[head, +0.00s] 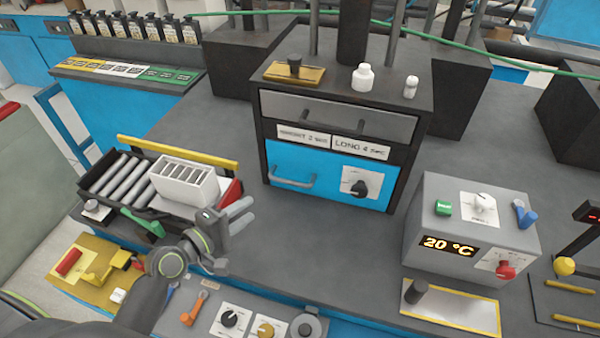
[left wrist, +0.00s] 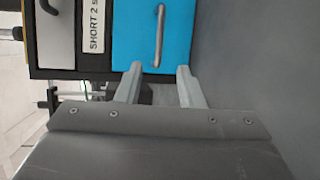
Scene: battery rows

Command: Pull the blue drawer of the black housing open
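The black housing (head: 258,120) stands on the grey bench, with a grey drawer (head: 330,113) above and a blue drawer (head: 320,176) below. The blue drawer looks shut. Its grey bar handle (head: 293,182) is at its left side, and a black knob is at its right. My left gripper (head: 244,212) is left of and in front of the handle, apart from it. In the left wrist view the two fingers (left wrist: 158,80) are spread and empty, with the handle (left wrist: 159,35) ahead between them and the blue drawer front (left wrist: 138,30) behind. My right gripper is not in view.
A rack with grey rods (head: 120,178) and a white slotted box (head: 185,182) stand left of my left gripper. A grey 20 °C box (head: 470,225) stands at right. Small bottles (head: 363,77) stand on the housing. Bench before the blue drawer is clear.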

